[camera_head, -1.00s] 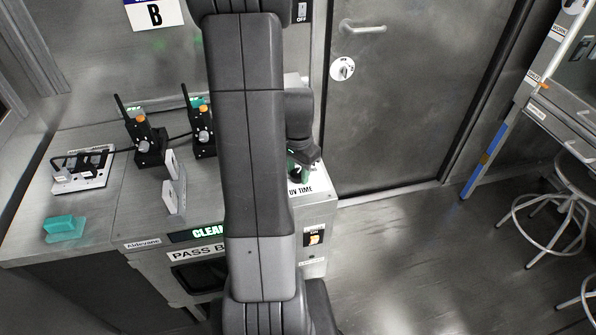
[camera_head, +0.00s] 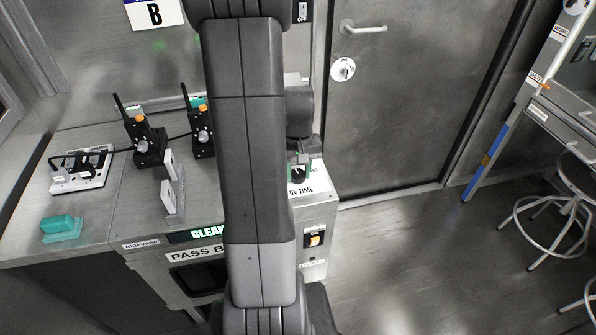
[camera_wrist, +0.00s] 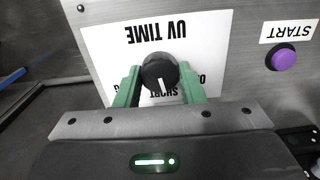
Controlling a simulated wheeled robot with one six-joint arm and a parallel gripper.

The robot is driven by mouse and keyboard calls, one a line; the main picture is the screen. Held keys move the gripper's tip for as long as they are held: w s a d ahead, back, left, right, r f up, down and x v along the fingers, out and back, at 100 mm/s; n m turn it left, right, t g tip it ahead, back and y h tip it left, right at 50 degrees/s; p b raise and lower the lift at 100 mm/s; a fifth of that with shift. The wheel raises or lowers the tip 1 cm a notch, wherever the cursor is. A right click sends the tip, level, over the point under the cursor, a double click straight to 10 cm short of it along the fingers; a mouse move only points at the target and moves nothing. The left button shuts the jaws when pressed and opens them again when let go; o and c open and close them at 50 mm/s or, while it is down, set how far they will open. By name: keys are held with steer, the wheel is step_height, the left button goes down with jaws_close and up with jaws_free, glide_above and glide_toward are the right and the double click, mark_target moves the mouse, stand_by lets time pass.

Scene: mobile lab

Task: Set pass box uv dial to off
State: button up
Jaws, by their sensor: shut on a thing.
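The UV dial (camera_wrist: 159,72) is a round black knob with a white mark, on a white plate (camera_wrist: 215,45) lettered UV TIME. In the wrist view the plate is upside down. The mark points down the picture, towards the partly covered word SHORT; part of an OFF label shows to its right. My gripper (camera_wrist: 160,80) has green fingers on both sides of the knob, shut on it. In the head view the gripper (camera_head: 298,172) is at the dial on top of the pass box (camera_head: 313,212), partly hidden by my arm.
A purple START button (camera_wrist: 284,58) is beside the plate. An orange-lit switch (camera_head: 315,239) is on the box front. Two black radios (camera_head: 147,140), a power strip (camera_head: 80,170) and a teal block (camera_head: 62,227) stand to the left. Floor at right is open before stools (camera_head: 545,215).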

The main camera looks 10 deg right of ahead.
mark_target(298, 173)
steer(key=n, duration=0.5)
steer(key=shift+n, duration=2.5)
steer(key=o, duration=1)
steer(key=shift+r, duration=0.15)
step_height(298, 173, up, 14)
steer(key=shift+f, duration=0.2)
